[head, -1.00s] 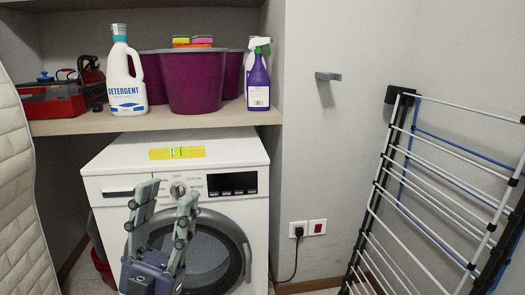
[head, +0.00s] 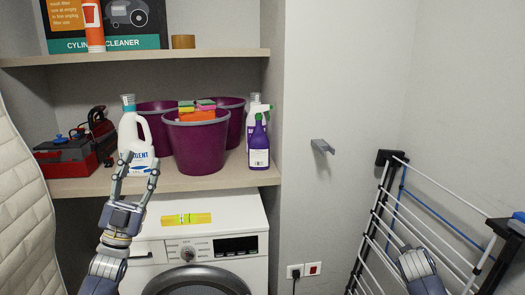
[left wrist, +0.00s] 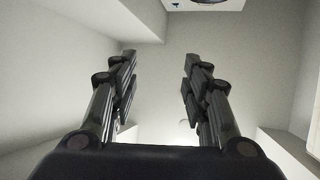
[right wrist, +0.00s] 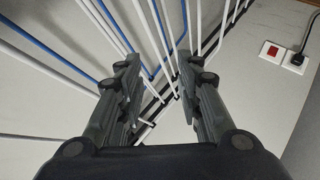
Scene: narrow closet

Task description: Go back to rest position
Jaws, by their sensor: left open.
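My left gripper (head: 136,175) is open and empty, pointing up in front of the shelf. In the head view its fingers overlap the white detergent bottle (head: 133,138), but I cannot tell that they touch it. The left wrist view shows its two fingers (left wrist: 158,75) apart with nothing between them. My right arm shows only in part at the lower right of the head view, in front of the drying rack (head: 395,215). In the right wrist view the right gripper (right wrist: 152,75) has its fingers apart, with rack bars beyond them.
A white washing machine (head: 173,232) stands under the shelf (head: 210,181), with a yellow level (head: 186,219) on top. Purple buckets (head: 198,147), a purple spray bottle (head: 259,147) and a red toolbox (head: 65,160) stand on the shelf.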

